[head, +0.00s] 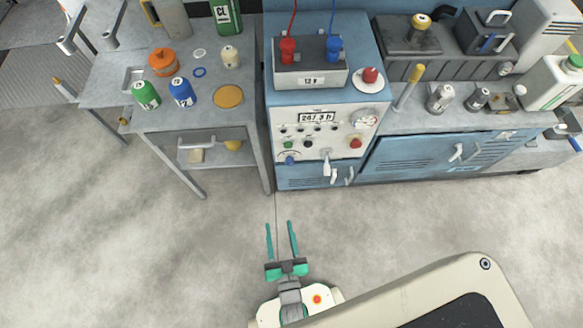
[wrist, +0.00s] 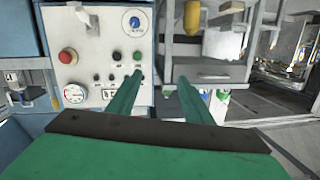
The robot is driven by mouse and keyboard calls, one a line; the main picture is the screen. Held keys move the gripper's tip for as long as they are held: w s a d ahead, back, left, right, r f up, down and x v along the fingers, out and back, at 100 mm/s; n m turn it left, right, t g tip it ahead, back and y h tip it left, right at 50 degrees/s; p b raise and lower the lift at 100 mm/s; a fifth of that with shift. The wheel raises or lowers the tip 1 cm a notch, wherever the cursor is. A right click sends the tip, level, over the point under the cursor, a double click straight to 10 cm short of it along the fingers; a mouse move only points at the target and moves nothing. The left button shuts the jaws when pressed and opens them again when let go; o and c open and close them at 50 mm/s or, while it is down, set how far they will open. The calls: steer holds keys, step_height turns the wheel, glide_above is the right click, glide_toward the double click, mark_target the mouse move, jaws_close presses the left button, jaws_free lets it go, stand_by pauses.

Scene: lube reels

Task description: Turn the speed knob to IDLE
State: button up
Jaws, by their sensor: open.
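The white control panel (head: 321,129) is on the front of a blue cabinet. A blue knob (head: 290,160) with a curved dial scale sits at the panel's lower left and looks like the speed knob. In the wrist view, which appears upside down, the blue knob (wrist: 135,22) shows at the upper right of the panel. Its lettering and pointer position are too small to read. My gripper (head: 279,224) is open and empty, in front of and below the panel, apart from the knob. Its two green fingers (wrist: 160,78) also show in the wrist view.
A red button (head: 355,143), a green button (head: 288,145), a gauge (head: 367,118) and a white lever (head: 327,166) share the panel. A grey table (head: 130,105) with cans stands left. A battery box (head: 310,77) sits above. The floor (head: 200,250) in front is clear.

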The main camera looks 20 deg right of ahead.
steer(key=w+d+f+m+h, duration=0.15)
steer(key=w+d+f, duration=0.25)
steer(key=w+f, duration=0.4)
steer(key=m+t, duration=0.1)
steer(key=m, duration=0.1)
glide_toward(290, 164)
steer(key=shift+n+h, duration=0.25)
steer(key=shift+h, duration=0.2)
steer(key=x, duration=0.8)
steer(key=shift+w+a+f, duration=0.15)
steer(key=shift+f, duration=0.05)
steer(key=c, duration=1.1)
